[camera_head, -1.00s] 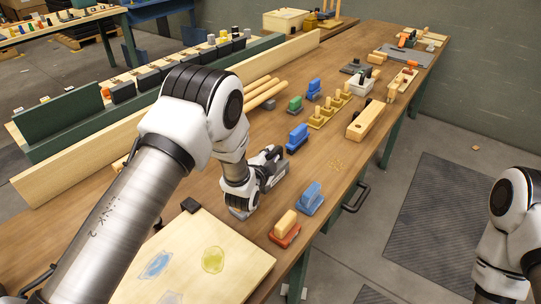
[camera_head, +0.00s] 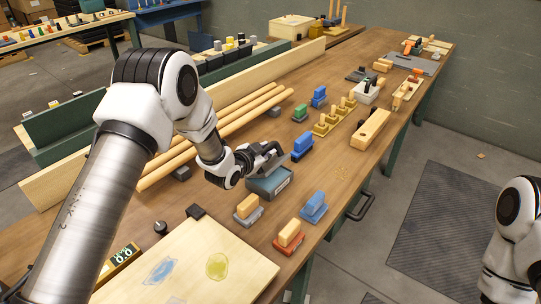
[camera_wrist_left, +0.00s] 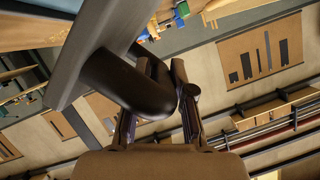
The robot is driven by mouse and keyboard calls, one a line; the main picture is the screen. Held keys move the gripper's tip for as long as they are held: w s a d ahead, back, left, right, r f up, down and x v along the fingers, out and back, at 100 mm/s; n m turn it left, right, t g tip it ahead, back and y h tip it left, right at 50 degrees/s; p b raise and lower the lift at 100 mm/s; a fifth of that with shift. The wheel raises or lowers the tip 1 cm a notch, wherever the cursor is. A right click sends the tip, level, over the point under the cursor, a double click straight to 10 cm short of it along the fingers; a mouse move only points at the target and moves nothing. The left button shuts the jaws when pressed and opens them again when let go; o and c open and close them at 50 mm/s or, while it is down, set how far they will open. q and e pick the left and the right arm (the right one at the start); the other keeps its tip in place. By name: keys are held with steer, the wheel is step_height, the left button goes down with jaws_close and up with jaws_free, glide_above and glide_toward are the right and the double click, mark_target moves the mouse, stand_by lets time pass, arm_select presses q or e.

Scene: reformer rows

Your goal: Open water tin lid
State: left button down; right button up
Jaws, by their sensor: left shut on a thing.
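The water tin (camera_head: 272,189) is a blue-grey box on the workbench, left of the blue stamps. Its grey lid (camera_head: 272,166) is tilted up above it, apart from the tin at the front. My left gripper (camera_head: 262,157) is over the lid. In the left wrist view, my left gripper (camera_wrist_left: 162,70) is shut on a dark curved handle (camera_wrist_left: 128,85) joined to the lid's flat grey plate (camera_wrist_left: 80,50). The tin's inside is hidden from me. My right arm shows at the right edge, but its gripper is out of view.
A grey stamp (camera_head: 248,212), a red stamp (camera_head: 289,238) and blue stamps (camera_head: 314,208) stand close by. A pale board (camera_head: 190,262) with paint patches lies in front. Long wooden rods (camera_head: 240,117) lie behind.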

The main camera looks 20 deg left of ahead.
arm_select(q)
steer(key=shift+w+a+r+n+g+h, duration=0.2)
steer(key=shift+a+n+h, duration=0.15)
steer(key=shift+a+n, duration=0.2)
steer(key=shift+w+a+r+n+g+h, duration=0.1)
steer(key=shift+w+a+r+n+h, duration=0.1)
steer(key=shift+a+n+h, duration=0.25)
steer(key=w+a+f+n+g+h, duration=0.1)
steer(key=w+a+f+n+h, duration=0.1)
steer(key=a+n, duration=0.4)
steer(key=shift+w+a+f+h, duration=0.3)
steer(key=shift+a+f+h, duration=0.45)
steer(key=shift+h, duration=0.15)
steer(key=c, duration=1)
jaws_free()
